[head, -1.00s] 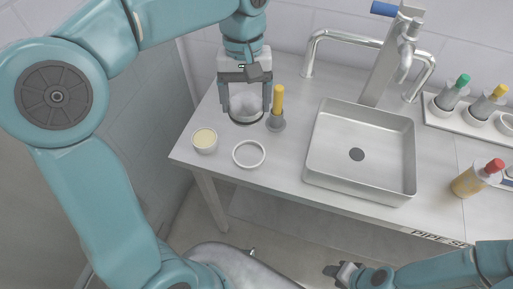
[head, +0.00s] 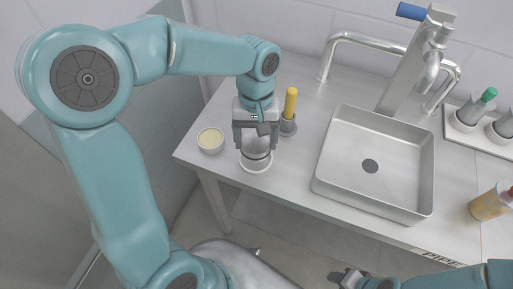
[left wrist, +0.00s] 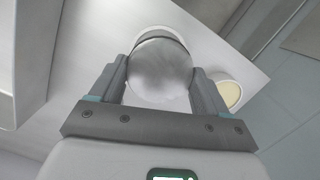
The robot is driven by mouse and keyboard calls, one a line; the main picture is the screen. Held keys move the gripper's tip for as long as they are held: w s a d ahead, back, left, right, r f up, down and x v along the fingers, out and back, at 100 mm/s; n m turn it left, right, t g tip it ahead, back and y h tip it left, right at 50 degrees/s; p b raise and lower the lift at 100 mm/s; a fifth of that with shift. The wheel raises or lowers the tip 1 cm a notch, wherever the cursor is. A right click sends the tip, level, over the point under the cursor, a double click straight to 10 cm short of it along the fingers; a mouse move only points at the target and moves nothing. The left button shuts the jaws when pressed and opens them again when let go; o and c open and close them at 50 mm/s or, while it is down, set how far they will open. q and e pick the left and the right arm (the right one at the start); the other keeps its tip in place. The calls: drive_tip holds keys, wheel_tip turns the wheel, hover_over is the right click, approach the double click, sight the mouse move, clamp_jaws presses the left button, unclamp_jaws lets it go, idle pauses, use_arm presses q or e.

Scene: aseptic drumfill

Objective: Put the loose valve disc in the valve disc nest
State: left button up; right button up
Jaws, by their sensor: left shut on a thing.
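The valve disc (head: 256,146) is a domed silver piece with a dark band around its edge. My left gripper (head: 255,152) is shut on it, one finger on each side. In the left wrist view the disc (left wrist: 160,72) fills the gap between the fingers. The valve disc nest (head: 254,168) is a white ring on the bench, directly under the disc and partly hidden by it. I cannot tell whether the disc touches the nest. My right gripper (head: 346,277) is low at the bottom edge, away from the bench top; its jaws are too small to read.
A small cup with pale yellow contents (head: 210,140) stands just left of the nest. A yellow-handled tool in a grey holder (head: 289,112) stands close behind and right. A steel sink (head: 375,165) is farther right, under a tall faucet (head: 418,60). The bench's front edge is near the nest.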

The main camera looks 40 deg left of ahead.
sight(256, 149)
use_arm(q)
wheel_tip(256, 149, down, 5)
drive_tip(key=shift+w+r, duration=0.1)
idle(0.3)
drive_tip(key=shift+f+b, duration=0.2)
drive_tip(key=shift+b, duration=0.15)
drive_tip(key=o, duration=1.4)
drive_tip(key=shift+c, duration=0.2)
drive_tip(key=shift+r, duration=0.1)
